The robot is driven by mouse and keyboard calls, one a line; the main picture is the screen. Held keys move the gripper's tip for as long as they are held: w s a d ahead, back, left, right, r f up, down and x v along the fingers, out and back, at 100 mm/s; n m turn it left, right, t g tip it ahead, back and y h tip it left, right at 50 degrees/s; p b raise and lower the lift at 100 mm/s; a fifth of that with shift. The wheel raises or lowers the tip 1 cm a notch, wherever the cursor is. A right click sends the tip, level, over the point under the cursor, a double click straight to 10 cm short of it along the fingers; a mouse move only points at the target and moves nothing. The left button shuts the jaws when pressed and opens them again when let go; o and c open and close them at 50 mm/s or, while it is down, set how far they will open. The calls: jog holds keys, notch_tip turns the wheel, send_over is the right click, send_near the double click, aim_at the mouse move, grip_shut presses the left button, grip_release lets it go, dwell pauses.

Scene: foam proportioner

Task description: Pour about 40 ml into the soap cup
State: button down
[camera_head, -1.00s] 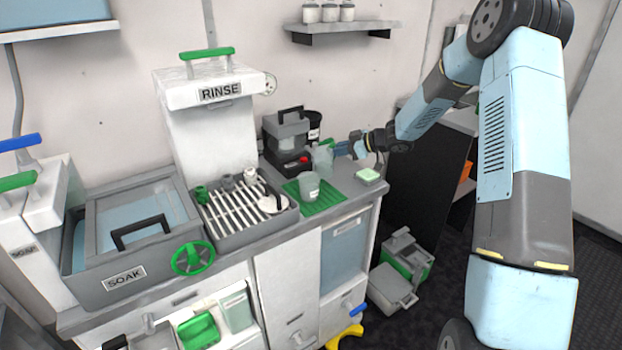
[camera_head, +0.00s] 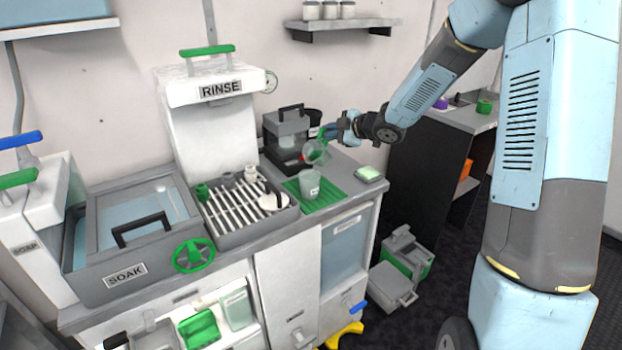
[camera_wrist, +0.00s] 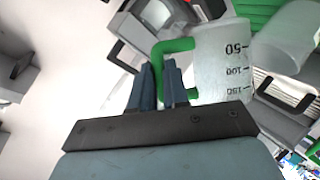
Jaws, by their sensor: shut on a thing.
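My gripper (camera_head: 334,134) is shut on the green handle (camera_wrist: 166,62) of a translucent measuring jug (camera_head: 318,153). The jug is tilted, held above and slightly behind the soap cup (camera_head: 309,185). In the wrist view the jug (camera_wrist: 222,65) shows printed marks of 50, 100 and 150. The frosted, translucent soap cup stands upright on a green ribbed mat (camera_head: 332,195). It also shows in the wrist view (camera_wrist: 287,40), close beside the jug's rim. I cannot make out a stream or the liquid level in either vessel.
A grey machine with a black handle (camera_head: 289,127) stands close behind the jug. A green-topped sponge (camera_head: 369,174) lies to the right. The slatted rinse tray (camera_head: 245,232) with white parts is left of the mat. The counter's front edge is close.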

jog(key=shift+s+a+n+t, duration=0.15)
jog(key=shift+s+n+t, duration=0.1)
jog(key=shift+n+t, duration=0.05)
jog(key=shift+s+a+p, duration=0.1)
jog(key=shift+s+p, duration=0.05)
jog(key=shift+p, duration=0.4)
jog(key=shift+s+a+r+n+t+h+p, duration=0.35)
jog(key=shift+s+r+n+t, duration=0.25)
jog(key=shift+n, duration=0.2)
jog(key=shift+w+d+p, duration=0.2)
jog(key=shift+w+p, duration=0.4)
jog(key=shift+w, duration=0.05)
jog(key=shift+s+a+f+n+t+p, duration=0.15)
jog(key=shift+s+n+t+p, duration=0.15)
jog(key=shift+n+p, duration=0.3)
dwell(0.4)
jog(key=shift+s+a+r+p, duration=0.15)
jog(key=shift+s+r+p, duration=0.1)
jog(key=shift+p, duration=0.4)
dwell(0.5)
